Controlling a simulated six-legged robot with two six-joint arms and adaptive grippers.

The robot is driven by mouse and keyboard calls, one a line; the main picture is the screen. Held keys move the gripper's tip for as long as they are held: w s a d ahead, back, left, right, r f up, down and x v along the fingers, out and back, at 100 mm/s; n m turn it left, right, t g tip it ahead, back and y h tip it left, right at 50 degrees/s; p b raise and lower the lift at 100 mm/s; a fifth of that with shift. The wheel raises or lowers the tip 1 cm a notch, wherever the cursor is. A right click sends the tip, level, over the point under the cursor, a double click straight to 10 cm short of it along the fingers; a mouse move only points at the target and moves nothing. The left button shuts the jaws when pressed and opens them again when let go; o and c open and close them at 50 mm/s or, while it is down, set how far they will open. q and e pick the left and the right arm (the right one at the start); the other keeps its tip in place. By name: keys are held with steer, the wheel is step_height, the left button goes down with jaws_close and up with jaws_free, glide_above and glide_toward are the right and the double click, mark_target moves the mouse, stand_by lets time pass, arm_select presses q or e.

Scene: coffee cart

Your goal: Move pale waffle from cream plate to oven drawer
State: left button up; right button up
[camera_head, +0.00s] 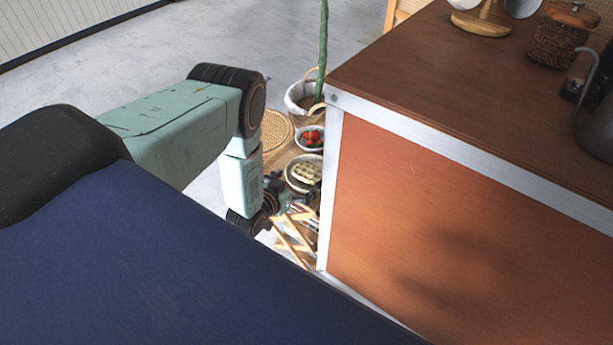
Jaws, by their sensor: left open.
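A pale waffle (306,172) with a grid pattern lies in a round, cream-coloured plate (288,173), low down beside the cart's left side. My left arm reaches down from the left. My left gripper (296,190) is dark and open, close to the near side of the plate. It partly covers the plate's near edge, and I cannot tell whether it touches the waffle. My right gripper is not in view. No oven drawer shows in this view.
The wooden cart (470,220) with metal edging fills the right side. A bowl of red fruit (310,138) and a plant basket (300,98) stand behind the plate. A woven round mat (274,130) is left of them. A small wooden rack (292,244) stands nearer. Open floor lies farther left.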

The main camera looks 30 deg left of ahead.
mark_target(304, 175)
arm_select(q)
steer(key=b+x, duration=0.1)
steer(key=x, duration=0.3)
steer(key=shift+w+a+b, duration=0.15)
steer(key=shift+b, duration=0.15)
steer(key=shift+r, duration=0.1)
steer(key=c, duration=1.1)
step_height(304, 175, up, 10)
steer(key=p, duration=0.4)
steer(key=shift+s, duration=0.2)
